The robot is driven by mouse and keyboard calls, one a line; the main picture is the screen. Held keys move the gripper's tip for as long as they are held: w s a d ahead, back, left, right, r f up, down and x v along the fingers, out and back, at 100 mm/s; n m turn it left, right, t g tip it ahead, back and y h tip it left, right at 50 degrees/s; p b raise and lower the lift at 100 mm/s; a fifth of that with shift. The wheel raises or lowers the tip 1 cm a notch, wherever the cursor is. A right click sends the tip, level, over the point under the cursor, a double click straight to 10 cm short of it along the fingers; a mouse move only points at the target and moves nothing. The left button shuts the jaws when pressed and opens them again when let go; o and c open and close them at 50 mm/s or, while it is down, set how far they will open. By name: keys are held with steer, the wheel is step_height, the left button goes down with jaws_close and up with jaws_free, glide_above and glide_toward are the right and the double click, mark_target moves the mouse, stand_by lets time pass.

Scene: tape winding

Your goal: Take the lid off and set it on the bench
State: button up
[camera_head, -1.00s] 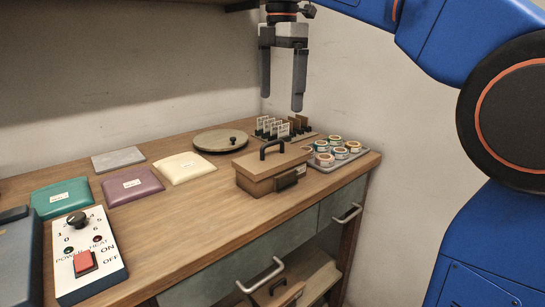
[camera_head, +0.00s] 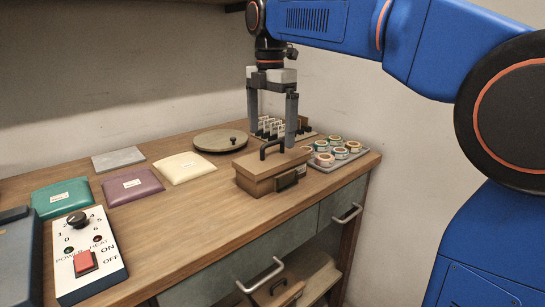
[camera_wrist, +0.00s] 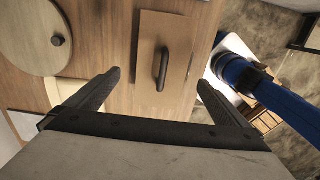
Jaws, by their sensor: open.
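A wooden box with a flat lid (camera_head: 283,165) stands on the bench (camera_head: 190,230). The lid has a dark arched handle (camera_head: 272,144), and a second dark handle sits on the box's front. The lid rests on the box. My gripper (camera_head: 272,140) is open and empty, pointing down, with its fingers above and behind the box in the head view. In the wrist view the lid (camera_wrist: 176,90) and its handle (camera_wrist: 161,70) lie ahead, between and beyond the open fingertips (camera_wrist: 157,78). The fingers appear apart from the handle.
A round wooden disc with a knob (camera_head: 218,141) lies left of the box. A tray of tape rolls (camera_head: 350,157) and a rack of cards (camera_head: 300,135) stand behind and right. Coloured pouches (camera_head: 133,186) and a switch panel (camera_head: 90,262) lie left. Bare bench lies in front of the pouches.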

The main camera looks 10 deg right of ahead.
mark_target(271, 156)
steer(key=shift+s+f, duration=0.15)
steer(key=shift+f, duration=3.05)
steer(key=c, duration=1.1)
steer(key=shift+r, duration=0.15)
